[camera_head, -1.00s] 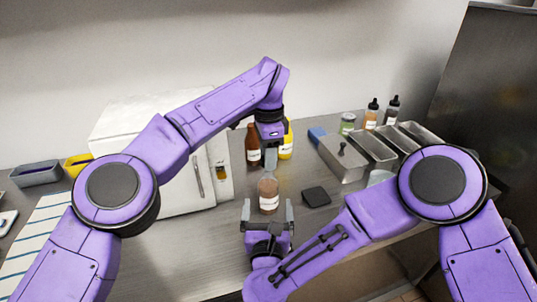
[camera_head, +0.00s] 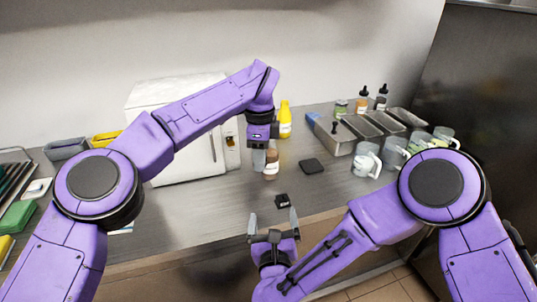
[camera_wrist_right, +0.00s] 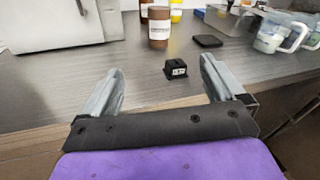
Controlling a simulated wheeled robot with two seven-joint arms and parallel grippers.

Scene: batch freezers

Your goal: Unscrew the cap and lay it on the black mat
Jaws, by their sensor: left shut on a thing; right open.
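A brown bottle (camera_head: 271,165) with a white label stands upright on the steel counter, and it also shows in the right wrist view (camera_wrist_right: 159,30). My left gripper (camera_head: 264,150) is above it, shut at the bottle's top; its jaws hide the cap, and whether the cap is loose cannot be told. The black mat (camera_head: 312,166) lies flat to the right of the bottle; it also shows in the right wrist view (camera_wrist_right: 207,41). My right gripper (camera_head: 274,222) is open and empty, low at the counter's front edge.
A small black block (camera_head: 282,201) with a white mark sits between my right gripper and the bottle. A yellow bottle (camera_head: 285,118) stands behind. Steel trays (camera_head: 333,140) and clear jugs (camera_head: 366,160) are at the right. A white freezer box (camera_head: 185,160) is at the left.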

